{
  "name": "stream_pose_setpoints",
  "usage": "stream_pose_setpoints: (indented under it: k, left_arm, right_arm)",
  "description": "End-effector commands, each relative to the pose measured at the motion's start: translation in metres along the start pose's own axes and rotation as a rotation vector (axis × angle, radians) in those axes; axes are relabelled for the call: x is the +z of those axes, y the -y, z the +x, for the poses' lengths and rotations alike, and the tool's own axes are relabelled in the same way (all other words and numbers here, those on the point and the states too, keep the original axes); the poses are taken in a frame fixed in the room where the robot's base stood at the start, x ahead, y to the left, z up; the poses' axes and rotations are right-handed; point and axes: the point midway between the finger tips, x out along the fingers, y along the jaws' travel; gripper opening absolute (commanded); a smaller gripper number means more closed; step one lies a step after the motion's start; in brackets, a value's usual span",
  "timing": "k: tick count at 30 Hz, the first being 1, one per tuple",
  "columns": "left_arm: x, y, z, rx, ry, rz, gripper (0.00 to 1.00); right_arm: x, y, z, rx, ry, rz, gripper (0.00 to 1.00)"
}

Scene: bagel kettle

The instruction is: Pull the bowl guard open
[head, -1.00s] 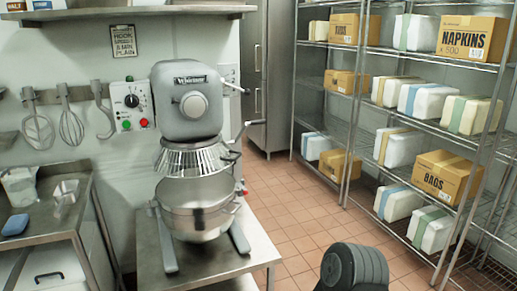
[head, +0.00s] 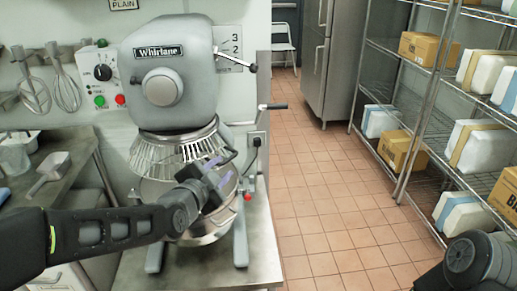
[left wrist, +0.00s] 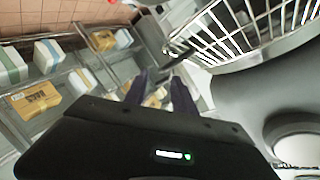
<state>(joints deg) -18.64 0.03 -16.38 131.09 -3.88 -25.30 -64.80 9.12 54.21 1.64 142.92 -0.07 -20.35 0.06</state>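The bowl guard (head: 178,150) is a wire cage ring under the grey mixer head (head: 172,75), above the steel bowl (head: 160,192). It appears closed around the front. Its wires also show at the upper right of the left wrist view (left wrist: 240,30). A dark handle (left wrist: 178,50) sticks out beside the wires, just beyond my fingertips. My left gripper (head: 222,174) is at the right side of the guard and bowl, in front of them. Its two purple fingers are apart with nothing clearly between them. My right gripper is out of view.
A metal table (head: 255,255) carries the mixer. Wire shelves (head: 425,110) with boxes stand at the right. The tiled floor (head: 325,190) between is clear.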

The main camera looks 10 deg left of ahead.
Motion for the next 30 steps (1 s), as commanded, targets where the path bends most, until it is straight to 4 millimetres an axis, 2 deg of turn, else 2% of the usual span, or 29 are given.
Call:
stream_pose_setpoints:
  k: [7, 20, 26, 30]
  left_arm:
    - [0.000, 0.002, 0.000, -0.005, -0.002, 0.131, 0.32]
    - [0.000, 0.001, 0.003, -0.004, -0.001, 0.141, 0.32]
    - [0.000, 0.001, 0.022, -0.002, 0.000, 0.142, 0.32]
    - [-0.001, 0.002, 0.044, -0.003, 0.000, 0.142, 0.32]
  right_arm:
    - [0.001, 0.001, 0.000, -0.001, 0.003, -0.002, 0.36]
    - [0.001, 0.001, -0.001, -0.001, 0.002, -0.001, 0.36]
    - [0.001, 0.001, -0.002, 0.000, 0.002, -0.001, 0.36]
    - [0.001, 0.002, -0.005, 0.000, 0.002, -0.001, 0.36]
